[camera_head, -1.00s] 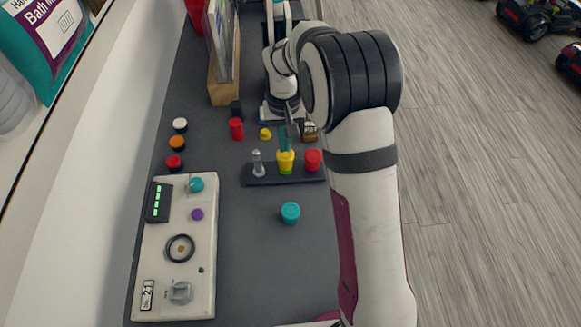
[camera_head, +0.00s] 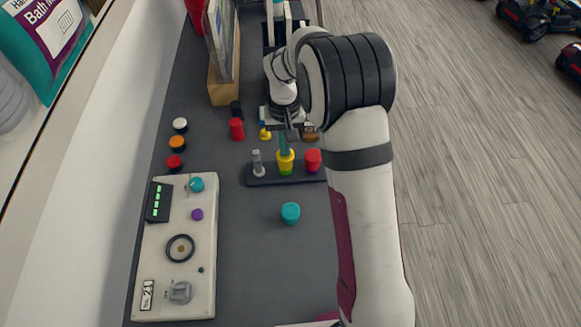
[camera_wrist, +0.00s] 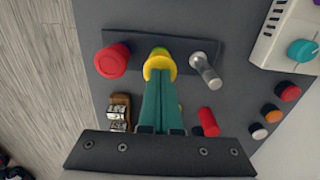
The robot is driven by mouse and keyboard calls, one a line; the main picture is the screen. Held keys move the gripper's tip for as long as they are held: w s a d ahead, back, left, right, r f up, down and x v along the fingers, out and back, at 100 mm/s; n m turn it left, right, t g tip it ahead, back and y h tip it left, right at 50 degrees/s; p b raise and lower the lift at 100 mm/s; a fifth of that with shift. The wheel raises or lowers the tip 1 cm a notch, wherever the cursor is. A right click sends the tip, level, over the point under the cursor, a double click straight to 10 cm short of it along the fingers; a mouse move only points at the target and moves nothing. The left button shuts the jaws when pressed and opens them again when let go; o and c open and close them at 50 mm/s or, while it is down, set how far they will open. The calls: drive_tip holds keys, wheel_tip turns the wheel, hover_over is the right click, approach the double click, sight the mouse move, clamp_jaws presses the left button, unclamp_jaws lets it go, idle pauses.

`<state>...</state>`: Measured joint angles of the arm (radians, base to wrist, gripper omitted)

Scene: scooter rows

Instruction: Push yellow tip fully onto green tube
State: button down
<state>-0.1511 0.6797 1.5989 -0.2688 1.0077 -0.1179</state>
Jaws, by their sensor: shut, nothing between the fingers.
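The yellow tip (camera_head: 285,157) sits on the green tube (camera_head: 286,170), which stands upright in the dark rack in the head view. A little green shows below the yellow. In the wrist view the yellow tip (camera_wrist: 158,65) is at the far end of my teal fingers, with a bit of the green tube (camera_wrist: 159,51) beyond it. My gripper (camera_head: 285,149) is shut and empty, its fingertips (camera_wrist: 158,79) at the yellow tip's near rim. I cannot tell whether they press on it or reach slightly inside it.
The dark rack (camera_head: 268,181) also holds a grey metal post (camera_head: 258,163) and a red cap (camera_head: 313,160). A teal cap (camera_head: 290,212) stands in front. The control panel (camera_head: 207,250) is at left. A red cylinder (camera_head: 236,128) and a small yellow piece (camera_head: 265,134) are behind.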

drive_tip(key=shift+f, duration=0.65)
idle(0.4)
wheel_tip(320, 180, up, 9)
drive_tip(key=shift+f, duration=0.2)
idle(0.7)
drive_tip(key=s+d+r+m+y, duration=0.15)
drive_tip(key=s+r, duration=0.25)
drive_tip(key=s, duration=0.6)
drive_tip(key=s+d+r+m, duration=0.2)
drive_tip(key=s+r, duration=0.2)
drive_tip(key=s, duration=0.6)
drive_tip(key=s+f+m, duration=0.2)
drive_tip(key=s, duration=0.9)
drive_tip(key=shift+f, duration=0.25)
drive_tip(key=shift+a, duration=0.1)
